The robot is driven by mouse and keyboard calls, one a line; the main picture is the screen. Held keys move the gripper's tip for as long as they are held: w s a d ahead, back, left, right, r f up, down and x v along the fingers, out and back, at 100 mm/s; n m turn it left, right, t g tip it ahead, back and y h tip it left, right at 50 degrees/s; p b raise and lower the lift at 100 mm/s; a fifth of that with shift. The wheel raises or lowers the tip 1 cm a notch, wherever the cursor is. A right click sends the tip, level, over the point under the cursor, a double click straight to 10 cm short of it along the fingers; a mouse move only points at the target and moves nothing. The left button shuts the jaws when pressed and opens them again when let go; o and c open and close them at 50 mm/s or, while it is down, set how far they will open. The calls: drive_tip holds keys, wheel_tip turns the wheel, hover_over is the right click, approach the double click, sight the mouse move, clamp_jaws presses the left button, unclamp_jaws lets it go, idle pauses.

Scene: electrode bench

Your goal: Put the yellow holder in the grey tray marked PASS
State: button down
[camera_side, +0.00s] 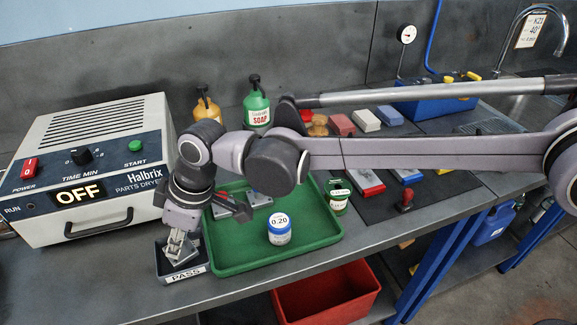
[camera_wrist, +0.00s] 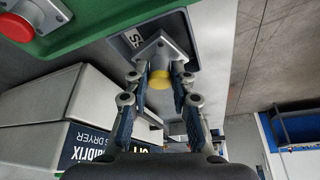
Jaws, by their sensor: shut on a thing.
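The yellow holder is a square grey metal plate with a round yellow top (camera_wrist: 160,80). My gripper (camera_wrist: 158,88) is shut on it, with fingers on both sides of the yellow top. The small dark grey tray marked PASS (camera_side: 187,274) stands at the bench's front edge, left of the green tray. In the side view my gripper (camera_side: 178,242) points down over this tray, and the plate shows low at its opening. The grey tray (camera_wrist: 184,30) also lies behind the plate in the wrist view. I cannot tell whether the plate touches its floor.
The green tray (camera_side: 225,266) holds a jar labelled 0.20 (camera_side: 279,230) and other plates; a red-topped holder (camera_wrist: 14,27) shows in the wrist view. The parts dryer (camera_side: 95,200) stands close on the left. A red bin (camera_side: 325,297) is below the bench.

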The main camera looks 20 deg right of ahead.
drive_tip(key=shift+f, duration=0.75)
drive_tip(key=shift+f, duration=0.1)
drive_tip(key=c, duration=1.1)
unclamp_jaws()
drive_tip(key=shift+c, duration=0.2)
